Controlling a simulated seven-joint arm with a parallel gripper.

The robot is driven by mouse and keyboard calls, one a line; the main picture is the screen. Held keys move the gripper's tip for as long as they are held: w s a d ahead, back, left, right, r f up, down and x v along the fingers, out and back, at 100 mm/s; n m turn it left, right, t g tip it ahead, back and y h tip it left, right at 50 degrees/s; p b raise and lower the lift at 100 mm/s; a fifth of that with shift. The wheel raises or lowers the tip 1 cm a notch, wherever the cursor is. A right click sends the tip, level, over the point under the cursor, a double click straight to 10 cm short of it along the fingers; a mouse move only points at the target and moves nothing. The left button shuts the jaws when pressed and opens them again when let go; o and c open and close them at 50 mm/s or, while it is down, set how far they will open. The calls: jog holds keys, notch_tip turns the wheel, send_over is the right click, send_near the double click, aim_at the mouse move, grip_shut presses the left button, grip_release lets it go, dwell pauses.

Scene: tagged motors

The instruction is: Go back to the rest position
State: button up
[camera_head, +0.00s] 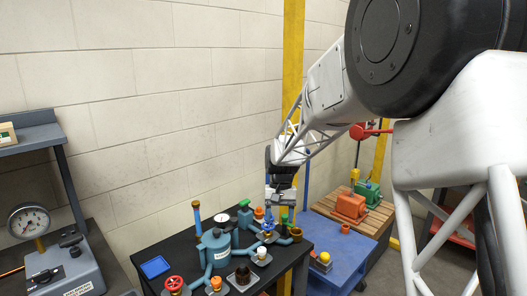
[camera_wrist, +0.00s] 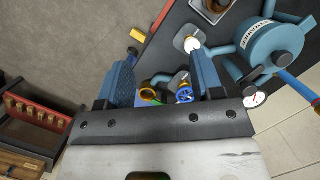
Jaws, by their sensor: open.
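My gripper (camera_head: 281,203) hangs pointing down over the right part of the black table (camera_head: 163,246) in the head view. In the wrist view its two blue fingers (camera_wrist: 163,68) are spread apart with nothing held between them. Below and between them show a blue handwheel (camera_wrist: 184,96) and an orange-rimmed pipe end (camera_wrist: 150,94). In the head view the fingertips overlap the blue valve (camera_head: 268,222), and I cannot tell whether they touch it. An orange motor (camera_head: 350,206) and a green motor (camera_head: 367,192) sit on a wooden pallet at the right.
A blue-grey strainer vessel (camera_head: 214,250) with pipes stands on the black table. A blue tray (camera_head: 155,267) lies at its left. A blue cart (camera_head: 345,252) stands to the right. A gauge device (camera_head: 55,262) is at far left. A yellow post (camera_head: 293,60) rises behind my arm.

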jog(key=s+d+r+t, duration=0.1)
jog(key=s+d+r, duration=0.35)
jog(key=s, duration=0.55)
jog(key=s+d+r+t, duration=0.2)
jog(key=s+d+r, duration=0.3)
jog(key=s, duration=0.4)
jog(key=s+d+t, duration=0.1)
jog(key=s+d, duration=0.1)
jog(key=s, duration=0.8)
jog(key=s+d+t, duration=0.1)
jog(key=s+d, duration=0.1)
jog(key=s, duration=0.9)
jog(key=shift+s+f+t, duration=0.25)
jog(key=shift+f+t, duration=0.05)
jog(key=shift+f, duration=0.05)
jog(key=shift+o, duration=0.3)
